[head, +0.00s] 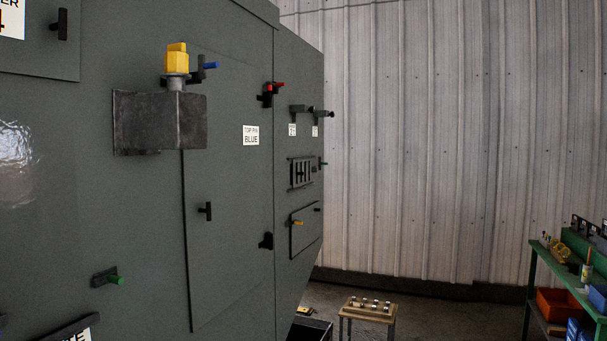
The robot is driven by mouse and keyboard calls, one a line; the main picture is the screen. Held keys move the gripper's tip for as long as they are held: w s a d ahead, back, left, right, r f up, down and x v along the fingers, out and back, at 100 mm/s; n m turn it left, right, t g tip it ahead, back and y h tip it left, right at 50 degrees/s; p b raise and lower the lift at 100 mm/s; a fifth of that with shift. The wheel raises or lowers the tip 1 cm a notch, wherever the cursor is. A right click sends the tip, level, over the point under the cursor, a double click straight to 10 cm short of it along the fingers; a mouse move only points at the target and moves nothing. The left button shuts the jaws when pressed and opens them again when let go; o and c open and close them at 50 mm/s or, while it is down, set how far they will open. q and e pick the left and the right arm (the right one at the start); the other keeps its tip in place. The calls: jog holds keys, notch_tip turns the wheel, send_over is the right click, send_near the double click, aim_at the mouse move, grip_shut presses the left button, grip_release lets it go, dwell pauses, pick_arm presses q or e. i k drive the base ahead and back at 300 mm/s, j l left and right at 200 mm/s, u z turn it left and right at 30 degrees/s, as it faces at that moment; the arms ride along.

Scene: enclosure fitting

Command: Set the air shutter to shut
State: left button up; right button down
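A dark slotted plate (301,172), which looks like the air shutter, is on the far part of the grey enclosure (230,200). It shows dark slots with lighter bars, seen at a steep angle. I cannot tell how far its slots are covered. Neither of my grippers is in view.
A grey box with a yellow knob (176,60) juts from the enclosure. Red (278,85) and blue (210,65) tipped handles also stick out. A small wooden table (368,311) stands on the floor. A green workbench (562,270) is at right, with open floor between.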

aim_at(314, 169)
jog(key=i+z, duration=0.2)
jog(key=z, duration=0.25)
jog(key=i, duration=1.6)
jog(key=i+l, duration=0.1)
jog(key=i, duration=1.5)
